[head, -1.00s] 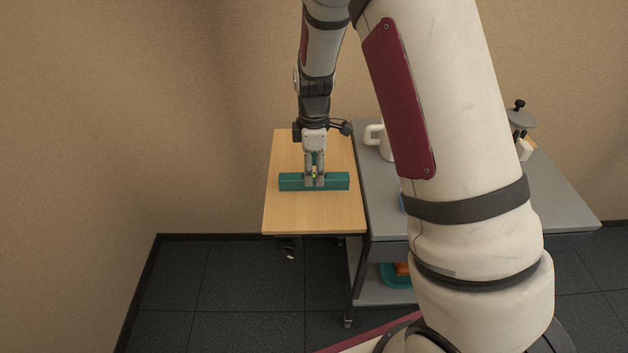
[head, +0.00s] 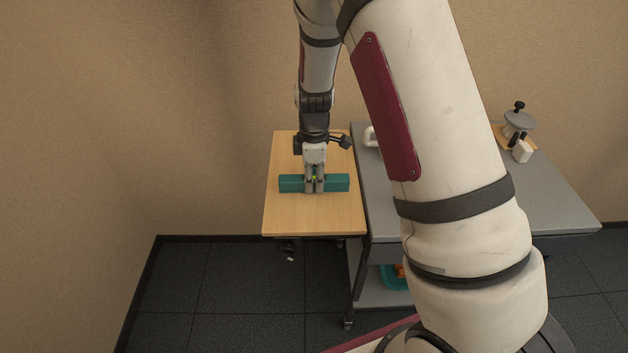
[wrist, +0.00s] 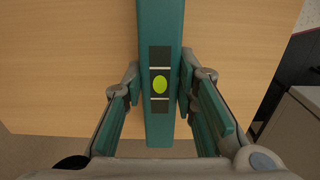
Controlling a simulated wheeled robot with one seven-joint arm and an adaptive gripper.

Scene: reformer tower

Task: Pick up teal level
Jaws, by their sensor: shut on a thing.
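The teal level (head: 334,183) is a long bar lying across the light wooden side table (head: 315,217). In the wrist view the level (wrist: 162,30) runs up the picture, with a yellow-green vial and dark marks on its top. My gripper (head: 315,186) points down at the middle of the level. In the wrist view my gripper's fingers (wrist: 160,92) are on both sides of the level, around the vial, and shut on it. I cannot tell any gap between the level and the tabletop.
A grey cart top (head: 375,205) adjoins the wooden surface on the right. A white mug (head: 370,137) is partly hidden behind my arm. A grey-lidded item (head: 519,120) and a small white object (head: 522,152) stand at the far right. A teal tray (head: 390,279) sits on the lower shelf.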

